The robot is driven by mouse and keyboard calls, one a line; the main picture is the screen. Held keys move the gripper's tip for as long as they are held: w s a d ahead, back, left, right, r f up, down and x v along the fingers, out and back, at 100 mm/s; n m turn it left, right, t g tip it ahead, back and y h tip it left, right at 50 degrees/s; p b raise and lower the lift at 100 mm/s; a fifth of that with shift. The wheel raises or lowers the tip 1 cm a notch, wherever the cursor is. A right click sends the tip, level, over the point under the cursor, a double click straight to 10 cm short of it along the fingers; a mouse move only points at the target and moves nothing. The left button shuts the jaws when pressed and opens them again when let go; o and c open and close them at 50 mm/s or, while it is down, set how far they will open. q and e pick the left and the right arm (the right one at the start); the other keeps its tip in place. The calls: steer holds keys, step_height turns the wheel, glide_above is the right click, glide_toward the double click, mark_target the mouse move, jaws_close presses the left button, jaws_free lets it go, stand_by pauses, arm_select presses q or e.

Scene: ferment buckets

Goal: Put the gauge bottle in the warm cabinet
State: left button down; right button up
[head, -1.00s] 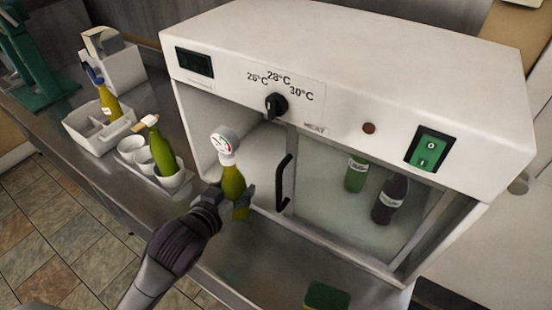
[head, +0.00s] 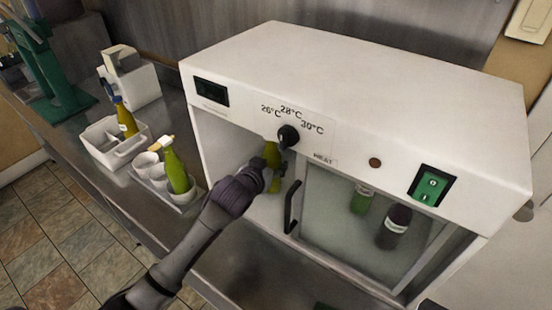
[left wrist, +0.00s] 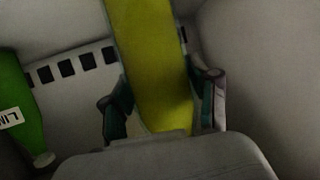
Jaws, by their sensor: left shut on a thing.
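The gauge bottle (head: 272,157), yellow-green, is inside the open left part of the white warm cabinet (head: 330,75). Its gauge top is hidden behind the cabinet's front panel in the head view. My left gripper (head: 270,178) is shut on the bottle and reaches in through the opening. In the left wrist view the bottle (left wrist: 150,60) stands between the two fingers (left wrist: 165,110), and its base and top are out of sight. The cabinet's glass sliding door (head: 335,215) with a black handle (head: 292,206) covers the right part. My right gripper is not in view.
Behind the glass are a green bottle (head: 361,198) and a dark bottle (head: 394,227). A green labelled bottle (left wrist: 18,110) is at the left in the wrist view. A tray of cups with a green bottle (head: 177,172) and a white caddy (head: 104,143) stand left of the cabinet.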

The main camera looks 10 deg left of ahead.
mark_target(276, 161)
arm_select(q)
steer(key=p+x, duration=0.1)
steer(key=x, duration=0.2)
steer(key=shift+w, duration=0.15)
steer(key=c, duration=0.7)
jaws_free()
steer(key=shift+f, duration=0.25)
steer(key=shift+c, duration=0.2)
steer(key=o, duration=0.5)
steer(key=shift+c, duration=0.2)
steer(key=shift+r, duration=0.1)
